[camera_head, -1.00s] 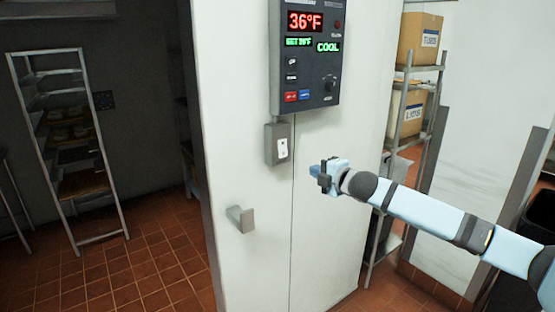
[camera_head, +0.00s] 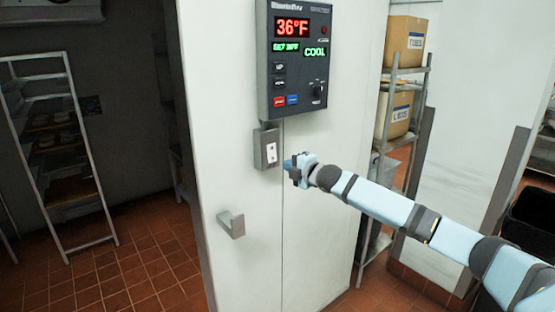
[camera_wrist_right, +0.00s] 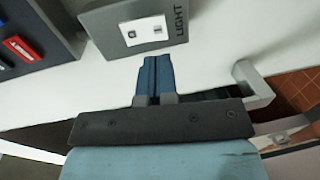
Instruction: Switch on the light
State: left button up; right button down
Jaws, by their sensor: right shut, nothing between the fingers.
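A grey switch box with a white rocker plate, the light switch (camera_head: 270,152), is fixed to the white wall panel below the control unit. In the right wrist view the switch (camera_wrist_right: 143,31) shows at the top, with the word LIGHT beside it. My right gripper (camera_head: 290,164) is shut and empty, just right of the switch in the head view. In the right wrist view its closed blue fingertips (camera_wrist_right: 152,60) point at the lower edge of the box; I cannot tell whether they touch it. My left gripper is not in view.
The control unit (camera_head: 292,58) with a 36°F display hangs right above the switch. A grey handle (camera_head: 231,224) sticks out of the panel below. A rack (camera_head: 62,150) stands in the dark room at left; shelves with boxes (camera_head: 406,42) stand at right.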

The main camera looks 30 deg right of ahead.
aim_at(273, 159)
jog(key=shift+w+a+f+p, duration=0.1)
jog(key=shift+w+f+p, duration=0.05)
jog(key=shift+w, duration=0.9)
jog(key=shift+w+a+f+p, duration=0.1)
jog(key=shift+w+p, duration=0.1)
jog(key=shift+w, duration=0.8)
jog(key=shift+w+a+f+p, duration=0.1)
jog(key=shift+w+f+p, duration=0.05)
jog(key=shift+w, duration=0.9)
jog(key=shift+w+f+b, duration=0.1)
jog(key=shift+f+b, duration=0.2)
jog(key=shift+b, duration=0.25)
jog(key=shift+w+r+t, duration=0.15)
jog(key=shift+r+t, duration=0.1)
jog(key=shift+t, duration=0.05)
